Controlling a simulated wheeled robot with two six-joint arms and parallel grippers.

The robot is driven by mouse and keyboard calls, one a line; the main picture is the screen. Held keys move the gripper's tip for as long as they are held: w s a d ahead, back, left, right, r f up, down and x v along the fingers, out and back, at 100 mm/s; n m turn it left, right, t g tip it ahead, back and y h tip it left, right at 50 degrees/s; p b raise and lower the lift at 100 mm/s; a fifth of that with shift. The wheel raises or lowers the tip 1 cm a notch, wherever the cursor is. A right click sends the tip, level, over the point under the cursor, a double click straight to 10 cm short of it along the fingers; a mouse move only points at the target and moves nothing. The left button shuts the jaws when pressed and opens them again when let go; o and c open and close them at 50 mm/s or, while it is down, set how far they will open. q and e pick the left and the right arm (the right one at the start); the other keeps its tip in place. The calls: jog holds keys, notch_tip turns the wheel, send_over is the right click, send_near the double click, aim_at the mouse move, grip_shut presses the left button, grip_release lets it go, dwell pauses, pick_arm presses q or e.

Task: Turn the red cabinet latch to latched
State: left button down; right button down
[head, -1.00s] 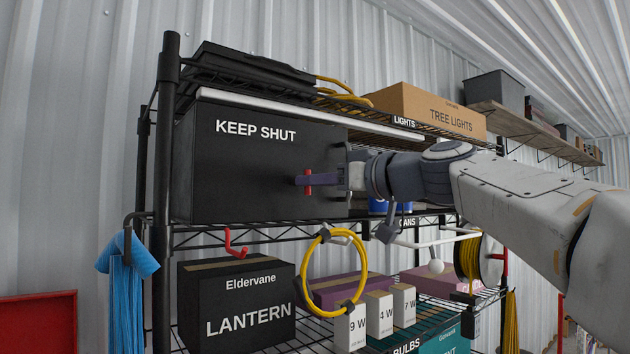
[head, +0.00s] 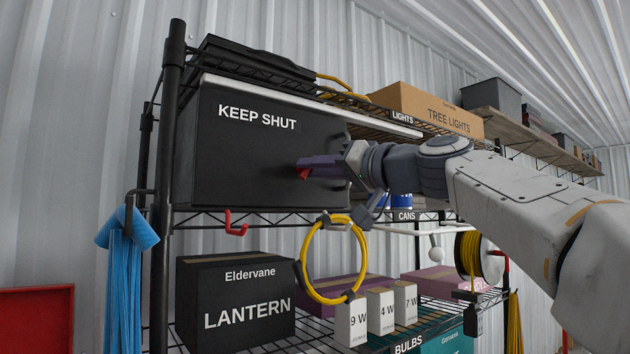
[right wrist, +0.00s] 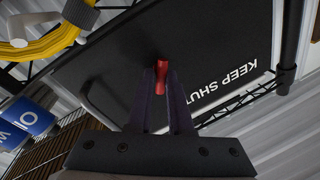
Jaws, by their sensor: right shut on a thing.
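The black cabinet (head: 255,165) marked KEEP SHUT sits on the upper wire shelf with its door flush. Its red latch (head: 303,172) is on the right part of the door, mostly hidden by my fingers in the head view. My right gripper (head: 308,164) comes in from the right and is shut on the latch. In the right wrist view the red latch (right wrist: 161,77) stands between the two dark fingertips of the right gripper (right wrist: 161,85), in line with the fingers. My left gripper is not in view.
A yellow cable coil (head: 308,262) hangs below my right gripper, near a red hook (head: 236,222). A LANTERN box (head: 235,285) and small white cartons (head: 380,309) stand on the lower shelf. Blue cloth (head: 127,265) hangs at left.

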jog(key=m+b, duration=0.1)
jog(key=m, duration=0.2)
jog(key=shift+f+t, duration=0.15)
jog(key=shift+t, duration=0.15)
jog(key=m+t, duration=0.1)
jog(key=m, duration=0.2)
jog(key=shift+s+h+b, duration=0.1)
jog(key=shift+h+b, duration=0.2)
jog(key=shift+b, duration=0.1)
jog(key=m, duration=0.3)
jog(key=shift+m+t, duration=0.3)
jog(key=shift+m+t+h, duration=0.4)
jog(key=shift+m+h, duration=0.3)
jog(key=shift+m, duration=1.1)
jog(key=c, duration=0.8)
grip_release()
jog(key=shift+c, duration=0.2)
jog(key=shift+f, duration=0.1)
